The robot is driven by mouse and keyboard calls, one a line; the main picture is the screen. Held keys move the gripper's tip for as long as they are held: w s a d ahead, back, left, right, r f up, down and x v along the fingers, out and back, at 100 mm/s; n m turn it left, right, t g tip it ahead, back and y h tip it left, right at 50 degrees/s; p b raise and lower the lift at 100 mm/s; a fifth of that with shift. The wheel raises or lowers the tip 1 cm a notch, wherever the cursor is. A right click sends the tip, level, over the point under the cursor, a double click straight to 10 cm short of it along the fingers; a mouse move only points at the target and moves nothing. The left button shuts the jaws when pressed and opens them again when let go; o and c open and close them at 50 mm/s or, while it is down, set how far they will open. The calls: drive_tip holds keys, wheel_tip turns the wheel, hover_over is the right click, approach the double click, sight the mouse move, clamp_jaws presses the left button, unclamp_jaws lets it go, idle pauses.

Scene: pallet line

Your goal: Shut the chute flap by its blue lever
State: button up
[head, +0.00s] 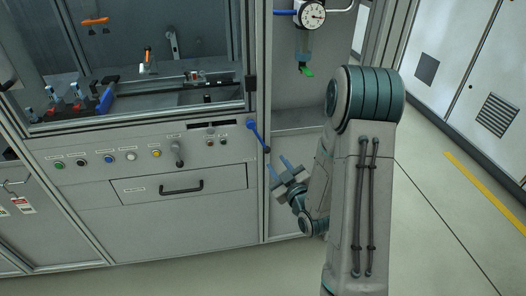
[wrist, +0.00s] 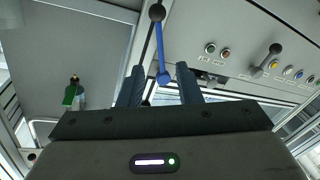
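The blue lever (head: 257,135) is mounted on the cabinet's right front post. It slants down and right from its blue hub to a dark knob. In the wrist view the lever (wrist: 160,46) runs from the dark knob at the top to the hub, in line with the gap between my fingers. My gripper (head: 278,166) is open and empty, just below and right of the knob, seemingly apart from it. Its two fingers also show in the wrist view (wrist: 160,70). I cannot pick out the chute flap for certain in either view.
The cabinet front has several coloured buttons (head: 107,159), a grey lever with a dark knob (head: 178,152) and a drawer (head: 181,187). A gauge (head: 312,15) and a green-tipped valve (head: 306,70) are above my gripper. The floor (head: 440,215) at right is clear.

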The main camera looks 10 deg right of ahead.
sight(262, 142)
drive_tip(key=b, duration=0.2)
drive_tip(key=shift+w+a+f+b, duration=0.1)
drive_tip(key=shift+w+f+b, duration=0.1)
drive_tip(key=shift+w+b, duration=0.15)
drive_tip(key=x, duration=0.5)
drive_tip(key=p+x, duration=0.1)
drive_tip(key=x, duration=0.5)
drive_tip(key=shift+r, duration=0.25)
drive_tip(key=shift+c, duration=0.3)
clamp_jaws()
